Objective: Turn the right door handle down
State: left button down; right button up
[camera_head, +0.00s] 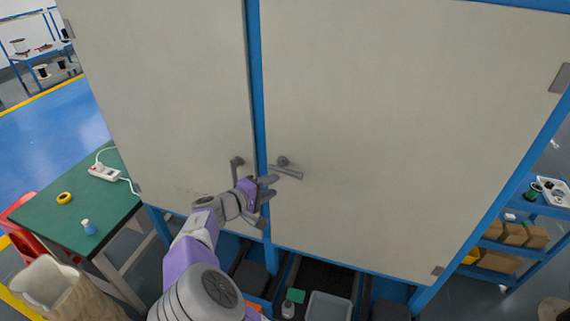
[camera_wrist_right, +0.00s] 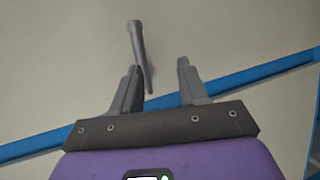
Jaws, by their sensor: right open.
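The right door handle (camera_head: 287,171) is a grey metal lever on the right cabinet door (camera_head: 390,110). It lies roughly level, its free end towards the blue centre post. My right gripper (camera_head: 269,187) is open, just below and left of the lever, in front of the post. In the right wrist view the handle (camera_wrist_right: 138,45) shows ahead of the open right gripper (camera_wrist_right: 159,66). The lever's free end shows between the fingers, close beside the left finger. Whether it touches that finger I cannot tell. My left gripper is not in view.
The left door's handle (camera_head: 236,169) hangs downward, close left of my right gripper. The blue centre post (camera_head: 256,90) stands between the doors. A green table (camera_head: 60,205) is at the left, and a blue shelf (camera_head: 528,212) with boxes is at the right.

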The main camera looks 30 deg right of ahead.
aim_at(283, 172)
jog(key=w+d, duration=0.1)
jog(key=d, duration=0.3)
jog(key=w+d+r+p, duration=0.1)
jog(key=d, duration=0.1)
jog(key=shift+w+d, duration=0.3)
jog(key=shift+d, duration=0.05)
jog(key=shift+c, duration=0.3)
grip_shut()
